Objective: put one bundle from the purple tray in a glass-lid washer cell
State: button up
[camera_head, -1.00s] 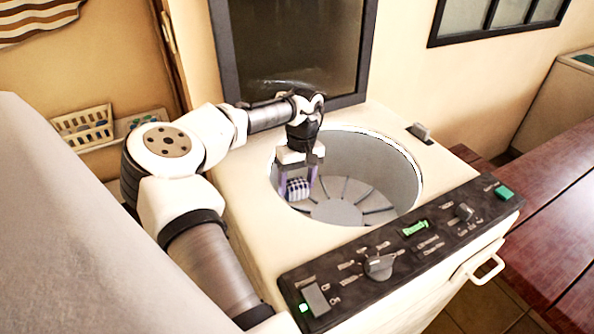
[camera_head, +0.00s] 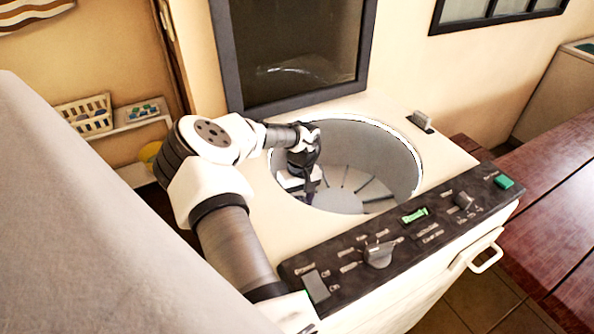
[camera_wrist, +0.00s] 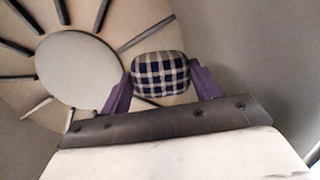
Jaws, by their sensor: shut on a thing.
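My gripper (camera_head: 308,188) is down inside the round drum of the washer cell (camera_head: 352,152), at its left side. In the wrist view my gripper (camera_wrist: 160,92) has its purple fingers shut on a dark blue and white checked bundle (camera_wrist: 160,73). The bundle is above the ribbed drum floor (camera_wrist: 110,22), beside the pale central disc; I cannot tell whether it touches the floor. In the head view the bundle is hidden by the gripper and drum rim. The dark glass lid (camera_head: 295,50) stands raised behind the opening. The purple tray is not seen.
The control panel (camera_head: 400,235) with knobs runs along the washer's front. A white basket (camera_head: 88,115) and a small shelf (camera_head: 137,117) are at the left. A dark red wooden table (camera_head: 550,200) is on the right. The drum's right side is free.

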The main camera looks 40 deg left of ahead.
jog(key=shift+f+b, duration=0.85)
jog(key=shift+f, duration=2.2)
jog(key=o, duration=1.2)
jog(key=r+b, duration=0.1)
jog(key=r, duration=0.3)
jog(key=w+r+b, duration=0.1)
jog(key=r, duration=0.4)
jog(key=w+r+b, duration=0.1)
jog(key=r, duration=0.3)
jog(key=shift+w+a+r+b, duration=0.2)
jog(key=shift+r+b, duration=0.1)
jog(key=shift+r, duration=0.05)
